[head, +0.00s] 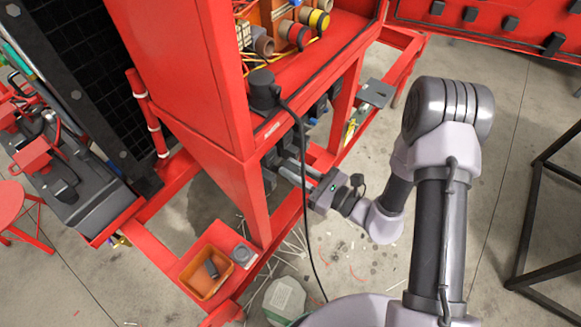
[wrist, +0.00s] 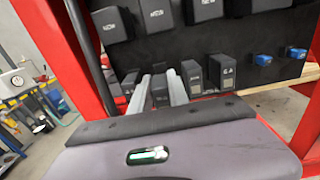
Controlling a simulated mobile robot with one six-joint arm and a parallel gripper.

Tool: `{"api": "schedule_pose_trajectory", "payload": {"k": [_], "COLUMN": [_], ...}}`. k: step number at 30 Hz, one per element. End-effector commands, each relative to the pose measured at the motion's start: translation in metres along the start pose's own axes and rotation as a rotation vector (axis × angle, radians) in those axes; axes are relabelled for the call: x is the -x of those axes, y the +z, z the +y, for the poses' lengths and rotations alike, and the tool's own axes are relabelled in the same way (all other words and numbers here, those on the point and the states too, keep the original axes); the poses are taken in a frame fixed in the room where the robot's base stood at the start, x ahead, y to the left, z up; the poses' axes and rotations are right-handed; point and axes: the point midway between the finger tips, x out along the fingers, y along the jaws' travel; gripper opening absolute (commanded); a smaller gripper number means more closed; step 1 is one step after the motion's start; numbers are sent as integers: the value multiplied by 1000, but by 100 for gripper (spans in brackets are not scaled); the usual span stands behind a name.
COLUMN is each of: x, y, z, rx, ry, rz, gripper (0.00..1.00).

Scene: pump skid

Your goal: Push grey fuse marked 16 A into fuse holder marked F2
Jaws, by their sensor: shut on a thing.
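In the wrist view my gripper (wrist: 158,82) has its two pale fingers closed on a small dark grey fuse (wrist: 160,92). Its marking is not readable. The fuse is in front of a black panel (wrist: 200,48), in line with a row of similar dark blocks; I cannot tell whether it touches the panel. In the head view my gripper (head: 294,171) reaches left to the skid's lower front, and the fuse is not discernible there. I cannot pick out the holder marked F2; the spot straight beyond the fuse is hidden.
Dark blocks with pale labels stand left (wrist: 130,82) and right (wrist: 191,76) of the fingers, close by. Larger dark blocks (wrist: 153,14) hang above. Blue parts (wrist: 264,59) sit at right. A black cable (head: 305,190) hangs beside my gripper. An orange bin (head: 205,279) stands below.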

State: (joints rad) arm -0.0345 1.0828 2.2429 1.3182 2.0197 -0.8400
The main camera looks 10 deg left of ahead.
Motion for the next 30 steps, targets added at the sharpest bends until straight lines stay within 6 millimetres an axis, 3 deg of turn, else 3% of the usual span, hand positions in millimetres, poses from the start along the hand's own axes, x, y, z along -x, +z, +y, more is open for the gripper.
{"api": "schedule_pose_trajectory", "payload": {"k": [15,30], "x": [27,30], "y": [0,1], "z": [0,-3], "rx": [0,0], "ry": [-1,-12], "rz": [0,0], "gripper": [0,0]}}
